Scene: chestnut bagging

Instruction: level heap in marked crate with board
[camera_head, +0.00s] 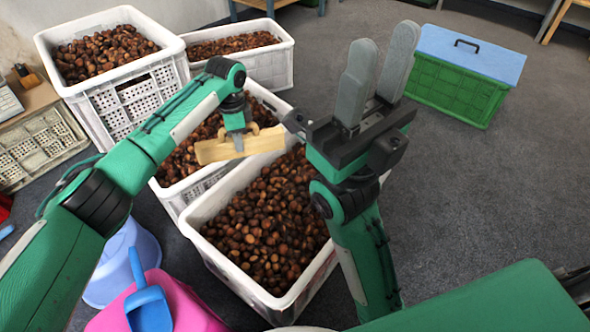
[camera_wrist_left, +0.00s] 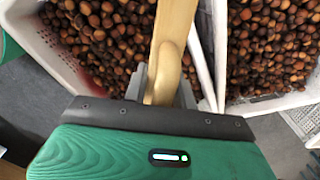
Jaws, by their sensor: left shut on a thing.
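My left gripper (camera_head: 237,128) is shut on the handle of a pale wooden board (camera_head: 215,151). The board is held roughly level above the adjoining rims of the near crate and the crate behind it. In the left wrist view the board (camera_wrist_left: 175,25) passes between two chestnut-filled crates. The near white crate (camera_head: 205,222) holds a heap of brown chestnuts (camera_head: 265,235) reaching close to its rim. The crate behind (camera_head: 170,199) also holds chestnuts, partly hidden by my left arm. I cannot make out a clear mark on either crate. My right gripper (camera_head: 380,75) is open and empty, fingers upward.
Two more white chestnut crates (camera_head: 110,103) (camera_head: 270,70) stand at the back. A green crate with a blue lid (camera_head: 460,75) stands at the right rear. A pink tub (camera_head: 180,300), blue scoop (camera_head: 148,305) and pale blue bucket (camera_head: 125,262) are front left.

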